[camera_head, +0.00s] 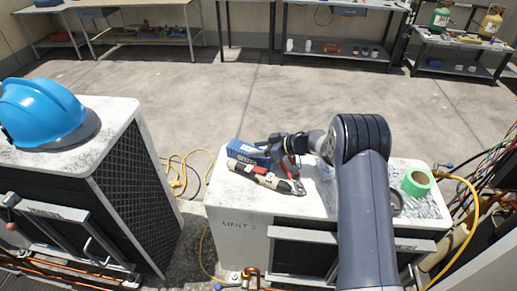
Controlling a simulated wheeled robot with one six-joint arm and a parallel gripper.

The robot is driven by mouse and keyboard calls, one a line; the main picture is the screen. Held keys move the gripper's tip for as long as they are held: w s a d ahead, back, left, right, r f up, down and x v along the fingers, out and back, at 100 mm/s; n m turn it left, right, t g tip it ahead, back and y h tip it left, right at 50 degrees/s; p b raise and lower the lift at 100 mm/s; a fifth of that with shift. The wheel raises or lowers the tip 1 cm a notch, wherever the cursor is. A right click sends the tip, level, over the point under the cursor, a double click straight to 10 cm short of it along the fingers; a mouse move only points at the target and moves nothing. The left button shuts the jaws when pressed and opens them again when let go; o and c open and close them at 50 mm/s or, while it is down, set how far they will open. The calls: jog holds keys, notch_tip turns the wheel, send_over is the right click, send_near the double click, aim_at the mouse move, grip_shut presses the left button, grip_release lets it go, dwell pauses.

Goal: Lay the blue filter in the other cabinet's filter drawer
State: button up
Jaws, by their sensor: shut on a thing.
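The blue filter (246,152) is a small blue block with a pale, marked side, above the left part of the top of the cabinet marked UNIT 2 (229,213). My gripper (268,148) reaches left over that top and is shut on the filter's right end. I cannot tell whether the filter touches the top. The other cabinet (110,125) stands at the left with a blue hard hat (42,112) on it. A grey drawer-like frame (70,238) shows on its front; its inside is hard to make out. My arm hides part of UNIT 2's front.
Red-handled pliers (291,170) and a dark-and-pale tool (265,178) lie close to the filter. Green tape (417,182) lies at the top's right. Yellow cable (182,175) runs in the gap between cabinets. Workbenches (335,45) stand behind open floor.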

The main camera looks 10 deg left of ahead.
jog(key=o, duration=1.1)
jog(key=shift+d+r, duration=0.1)
